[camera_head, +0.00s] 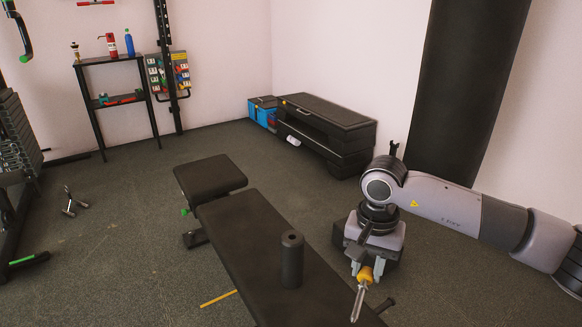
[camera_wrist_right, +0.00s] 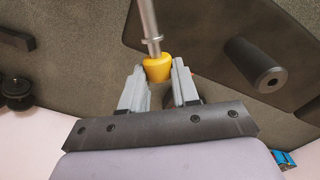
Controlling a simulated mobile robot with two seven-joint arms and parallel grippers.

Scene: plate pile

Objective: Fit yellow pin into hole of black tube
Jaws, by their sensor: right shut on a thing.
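The yellow pin (camera_head: 366,275) has a yellow knob and a metal shaft that points down toward the front in the head view. My right gripper (camera_head: 367,268) is shut on the knob. The wrist view shows the yellow knob (camera_wrist_right: 158,68) between the fingers (camera_wrist_right: 158,80), with the shaft running up out of frame. The black tube (camera_head: 292,262) stands upright on the black bench, left of the pin and apart from it. In the wrist view the tube (camera_wrist_right: 250,62) shows a small round hole in its end face. My left gripper is not in view.
The padded bench (camera_head: 240,235) runs from the middle to the lower edge, its surface clear around the tube. A stack of black platforms (camera_head: 325,125) stands by the back wall. A black shelf (camera_head: 110,61) holds bottles at back left. A dark column (camera_head: 465,80) rises behind my right arm.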

